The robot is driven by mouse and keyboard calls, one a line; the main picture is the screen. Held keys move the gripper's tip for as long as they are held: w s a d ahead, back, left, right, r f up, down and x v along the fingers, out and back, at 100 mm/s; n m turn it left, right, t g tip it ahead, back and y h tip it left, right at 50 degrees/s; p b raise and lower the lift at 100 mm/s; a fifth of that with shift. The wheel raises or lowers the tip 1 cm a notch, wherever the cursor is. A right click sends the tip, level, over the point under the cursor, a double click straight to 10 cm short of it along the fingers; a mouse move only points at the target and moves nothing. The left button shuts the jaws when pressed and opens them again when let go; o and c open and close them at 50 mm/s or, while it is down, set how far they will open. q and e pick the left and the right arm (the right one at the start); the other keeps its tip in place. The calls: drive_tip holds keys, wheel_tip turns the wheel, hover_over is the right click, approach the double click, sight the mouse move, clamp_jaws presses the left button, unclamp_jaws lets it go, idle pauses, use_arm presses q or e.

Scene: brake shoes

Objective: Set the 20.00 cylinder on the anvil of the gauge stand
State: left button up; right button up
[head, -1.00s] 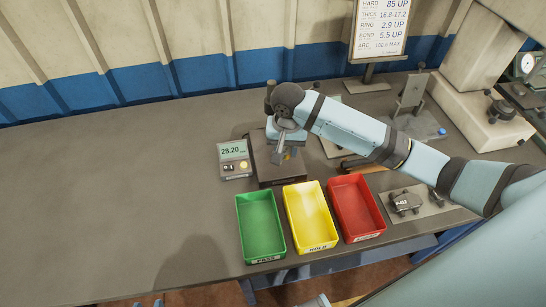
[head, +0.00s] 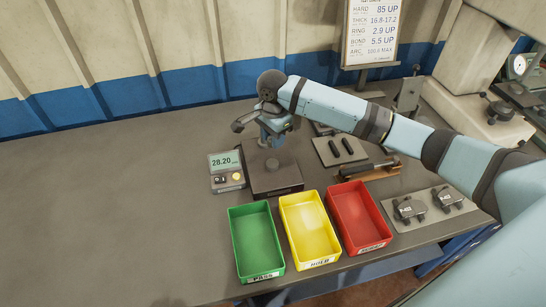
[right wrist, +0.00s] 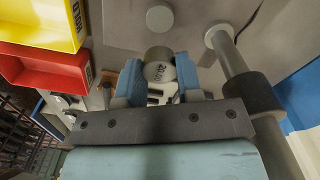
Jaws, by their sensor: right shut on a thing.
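My right gripper (head: 272,140) is over the gauge stand, whose dark base (head: 278,184) shows under it in the head view. In the right wrist view, the blue fingers of the right gripper (right wrist: 157,80) are shut on the grey 20.00 cylinder (right wrist: 158,54), its marked side partly visible. The round anvil (right wrist: 160,18) lies just beyond the cylinder, on the plate of the stand; the two look apart. The stand's post (right wrist: 228,50) rises to the right of the fingers. The cylinder is hard to make out in the head view. My left gripper is not in view.
A readout (head: 227,169) showing 28.20 stands left of the base. Green (head: 254,240), yellow (head: 310,229) and red (head: 357,216) bins stand in front. A plate with black pads (head: 340,150) and a wooden-handled tool (head: 370,169) lie to the right. The left bench is clear.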

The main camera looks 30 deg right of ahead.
sight(273, 163)
wheel_tip(273, 163, down, 8)
idle(0.5)
drive_tip(key=o, duration=0.9)
drive_tip(key=shift+o, duration=0.2)
wheel_tip(273, 163, up, 12)
drive_tip(key=shift+r, duration=0.1)
drive_tip(key=shift+s, duration=0.1)
